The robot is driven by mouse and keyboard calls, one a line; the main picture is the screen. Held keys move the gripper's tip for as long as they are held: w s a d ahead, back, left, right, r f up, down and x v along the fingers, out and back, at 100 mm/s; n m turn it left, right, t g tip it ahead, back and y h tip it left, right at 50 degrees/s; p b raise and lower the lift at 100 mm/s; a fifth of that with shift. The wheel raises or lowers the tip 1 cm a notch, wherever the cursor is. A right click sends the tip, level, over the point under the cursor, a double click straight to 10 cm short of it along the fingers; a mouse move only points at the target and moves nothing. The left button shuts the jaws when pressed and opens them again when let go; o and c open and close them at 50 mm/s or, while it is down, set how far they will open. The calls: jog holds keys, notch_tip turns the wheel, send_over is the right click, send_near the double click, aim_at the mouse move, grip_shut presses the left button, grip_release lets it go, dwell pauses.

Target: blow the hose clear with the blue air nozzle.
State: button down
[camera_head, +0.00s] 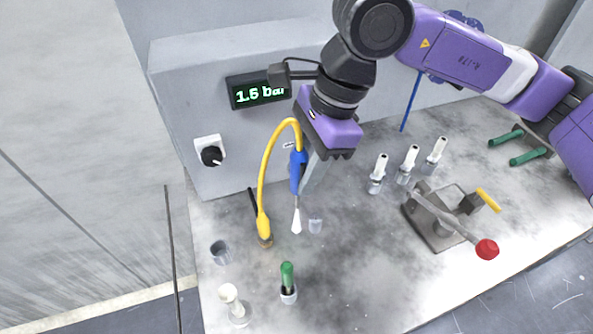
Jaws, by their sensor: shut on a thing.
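My gripper (308,172) is shut on the blue air nozzle (297,170), above the left part of the worktop. The nozzle hangs roughly upright, and its thin stem ends in a white tip (296,222) pointing down. A yellow hose (267,165) arcs from the nozzle's top, down to a thicker yellow end (264,226) at a small brownish fitting (265,241) on the worktop. The white tip is close to a small clear cup (315,226); I cannot tell whether they touch. My gripper partly hides the nozzle's upper end.
The worktop (350,285) is clear at front centre. A grey cup (220,252), a white piece (231,300) and a green-handled tool (287,278) stand at left. White-topped bottles (409,160) and a red-knobbed clamp (440,220) stand right. A display (259,92) reads 1.6 bar.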

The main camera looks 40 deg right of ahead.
jog(key=shift+w+d+p, duration=0.55)
jog(key=shift+d+p, duration=0.6)
jog(key=shift+d, duration=2.45)
jog(key=shift+f+b, duration=4.95)
jog(key=shift+f, duration=3.5)
jog(key=c, duration=0.9)
grip_release()
jog(key=b+v, duration=0.1)
jog(key=v, duration=0.6)
jog(key=shift+d+r, duration=0.1)
jog(key=shift+r, duration=0.2)
